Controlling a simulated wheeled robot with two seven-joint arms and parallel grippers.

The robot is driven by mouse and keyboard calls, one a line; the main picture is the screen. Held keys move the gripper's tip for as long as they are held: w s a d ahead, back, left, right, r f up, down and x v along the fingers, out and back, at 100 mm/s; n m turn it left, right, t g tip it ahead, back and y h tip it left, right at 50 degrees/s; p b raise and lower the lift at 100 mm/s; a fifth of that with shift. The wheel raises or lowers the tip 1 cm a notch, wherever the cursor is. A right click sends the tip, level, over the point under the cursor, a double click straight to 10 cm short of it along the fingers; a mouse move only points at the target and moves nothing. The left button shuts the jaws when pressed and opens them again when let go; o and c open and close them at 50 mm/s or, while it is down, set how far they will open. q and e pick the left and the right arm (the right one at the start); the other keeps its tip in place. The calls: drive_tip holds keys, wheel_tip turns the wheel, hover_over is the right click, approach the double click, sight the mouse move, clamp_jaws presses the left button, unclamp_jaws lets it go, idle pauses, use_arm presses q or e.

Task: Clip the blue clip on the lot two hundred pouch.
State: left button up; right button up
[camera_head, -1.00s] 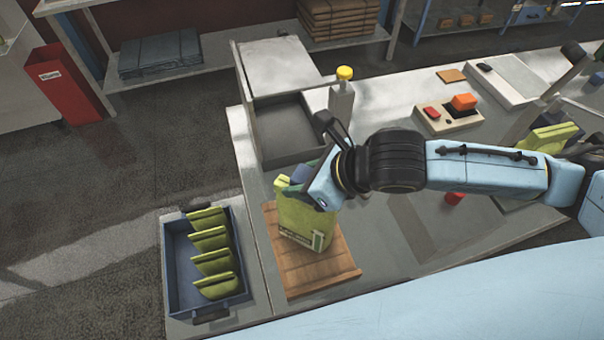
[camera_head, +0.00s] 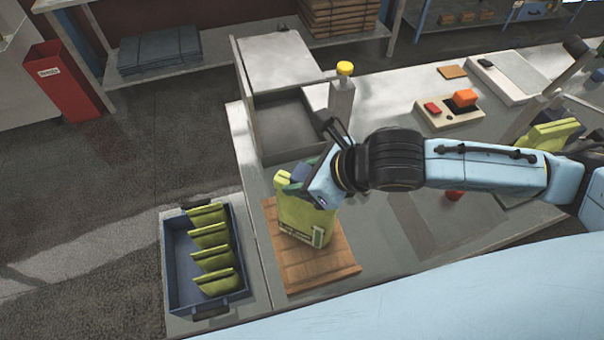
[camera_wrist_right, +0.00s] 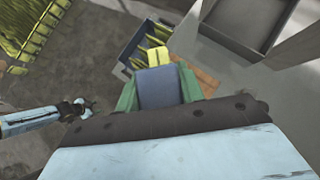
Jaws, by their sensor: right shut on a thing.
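A yellow-green pouch (camera_head: 303,215) stands upright on the wooden board (camera_head: 335,268), with a white and green label too small to read. My right gripper (camera_head: 306,178) is at the pouch's top edge, shut on the blue clip (camera_head: 297,172). In the right wrist view the clip (camera_wrist_right: 158,88) sits between the green fingers, with the pouch's yellow top (camera_wrist_right: 158,56) just beyond it. I cannot tell whether the clip grips the pouch. My left gripper (camera_wrist_right: 78,108) shows small at the left of the right wrist view; its jaws are unclear.
A blue tray (camera_head: 169,270) with several green pouches stands left of the board. More green pouches (camera_head: 550,136) stand at the right.

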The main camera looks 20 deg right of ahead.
use_arm(q)
drive_tip(key=shift+f+b, duration=0.3)
drive_tip(key=shift+f, duration=0.05)
use_arm(e)
drive_tip(key=shift+f, duration=0.6)
drive_tip(key=o, duration=1)
use_arm(q)
drive_tip(key=shift+r, duration=0.1)
